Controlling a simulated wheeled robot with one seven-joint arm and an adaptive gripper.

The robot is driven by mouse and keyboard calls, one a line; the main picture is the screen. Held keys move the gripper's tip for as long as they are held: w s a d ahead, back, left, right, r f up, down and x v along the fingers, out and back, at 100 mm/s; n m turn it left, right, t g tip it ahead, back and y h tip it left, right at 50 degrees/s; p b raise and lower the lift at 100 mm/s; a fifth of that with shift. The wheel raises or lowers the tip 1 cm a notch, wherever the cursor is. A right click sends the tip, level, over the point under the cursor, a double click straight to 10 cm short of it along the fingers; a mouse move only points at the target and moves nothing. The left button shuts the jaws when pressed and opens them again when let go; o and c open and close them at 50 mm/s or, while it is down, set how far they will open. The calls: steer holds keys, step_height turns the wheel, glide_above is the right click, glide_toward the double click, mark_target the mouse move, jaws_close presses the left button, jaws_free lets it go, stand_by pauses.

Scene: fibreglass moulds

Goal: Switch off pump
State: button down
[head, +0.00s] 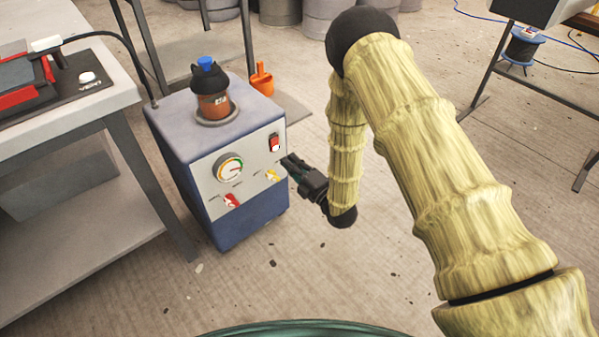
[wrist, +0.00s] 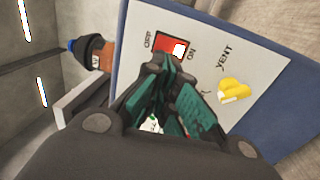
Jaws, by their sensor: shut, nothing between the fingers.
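The pump (head: 185,165) is a blue-grey box on the floor with a pale front panel. On the panel's upper right is a red and white rocker switch (head: 274,142). In the wrist view the red switch (wrist: 176,46) lies between the labels OFF and ON, with its white part at the ON end. My gripper (head: 290,163) is shut and empty, just in front of the panel, a little below and right of the switch. In the wrist view my gripper (wrist: 168,68) has its tips at the switch's lower edge; I cannot tell whether they touch it.
The panel also has a round gauge (head: 229,168), a red valve handle (head: 231,201) and a yellow one (head: 272,175). A jar with a blue cap (head: 212,100) stands on top. A workbench (head: 125,95) is close on the left.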

mark_target(273, 144)
steer(key=b+x, duration=0.1)
steer(key=x, duration=0.5)
steer(key=shift+w+a+r, duration=0.1)
steer(key=shift+w+a, duration=0.1)
steer(key=shift+w, duration=0.15)
steer(key=shift+d+r, duration=0.1)
